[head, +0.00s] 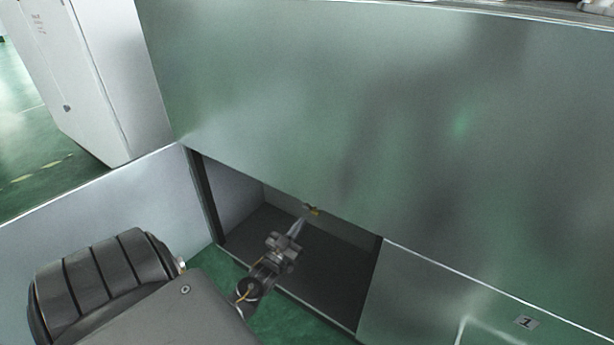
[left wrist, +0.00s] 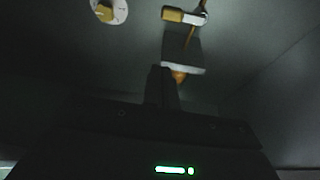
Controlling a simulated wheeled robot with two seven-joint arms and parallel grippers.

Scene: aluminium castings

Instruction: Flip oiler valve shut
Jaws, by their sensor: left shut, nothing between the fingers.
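My left gripper (head: 301,223) reaches into the dark open compartment under the big metal panel. Its fingers are shut and look empty. In the left wrist view the dark fingers (left wrist: 162,84) point at a grey block and a pale ledge with an orange-yellow part (left wrist: 179,76) just beside them; contact cannot be told. Beyond, a yellow lever handle (left wrist: 178,15) on a metal fitting lies roughly sideways, likely the oiler valve. My right gripper is out of view.
A round white dial with a yellow knob (left wrist: 109,11) is on the compartment's back wall. The metal panel (head: 400,110) overhangs the opening and hides its upper inside. The compartment floor (head: 335,270) is bare. A white cabinet (head: 95,75) stands at the far left.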

